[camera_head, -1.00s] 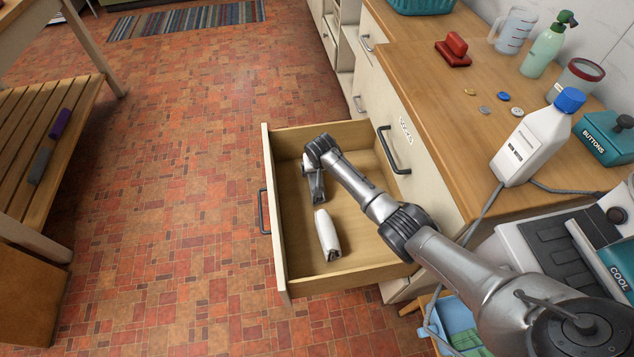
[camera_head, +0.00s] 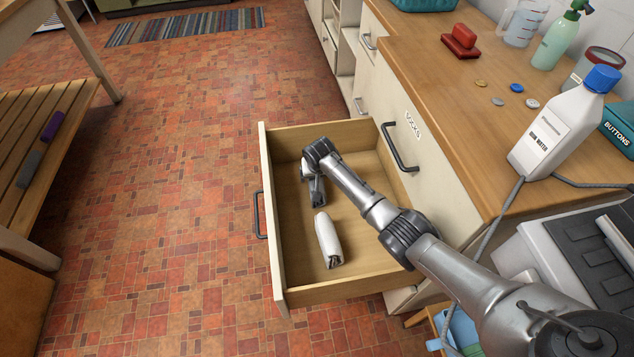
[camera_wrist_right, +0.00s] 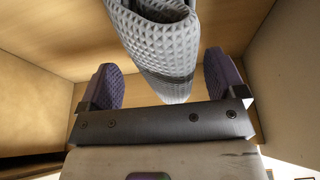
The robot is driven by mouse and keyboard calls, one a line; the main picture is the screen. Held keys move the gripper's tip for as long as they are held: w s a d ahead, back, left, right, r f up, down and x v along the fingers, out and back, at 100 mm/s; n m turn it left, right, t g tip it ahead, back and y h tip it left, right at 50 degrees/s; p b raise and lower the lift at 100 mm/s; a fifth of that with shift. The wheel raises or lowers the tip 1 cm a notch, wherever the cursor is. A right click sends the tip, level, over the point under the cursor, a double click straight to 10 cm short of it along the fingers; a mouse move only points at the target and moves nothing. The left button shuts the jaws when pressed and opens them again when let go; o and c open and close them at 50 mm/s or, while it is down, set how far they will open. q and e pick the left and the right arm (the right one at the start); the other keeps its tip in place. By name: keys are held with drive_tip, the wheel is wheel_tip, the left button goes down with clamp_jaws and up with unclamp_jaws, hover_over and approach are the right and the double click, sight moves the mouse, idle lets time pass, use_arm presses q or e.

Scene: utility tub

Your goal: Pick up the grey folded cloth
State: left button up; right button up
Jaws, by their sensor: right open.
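The grey cloth (camera_head: 327,238), pale and rolled into a thick bundle, lies on the floor of the open drawer (camera_head: 365,286). In the right wrist view the cloth (camera_wrist_right: 158,48) shows a waffle weave and a coiled end at the top. My right gripper (camera_head: 316,198) is inside the drawer, just beyond the cloth's far end. Its purple-padded fingers (camera_wrist_right: 164,85) are apart, with the cloth's near end between them in the picture. Gaps show on both sides, and I cannot tell how deep the cloth sits between the fingers. My left gripper is out of view.
The drawer walls close in around my right gripper. The counter (camera_head: 450,110) at right holds a white bottle (camera_head: 563,125), a red stamp-like block (camera_head: 461,41) and several buttons. A slatted bench (camera_head: 60,100) with two dark bundles stands at left. The tiled floor between is clear.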

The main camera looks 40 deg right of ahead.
drive_tip(key=shift+f, duration=0.25)
idle(0.3)
drive_tip(key=c, duration=1)
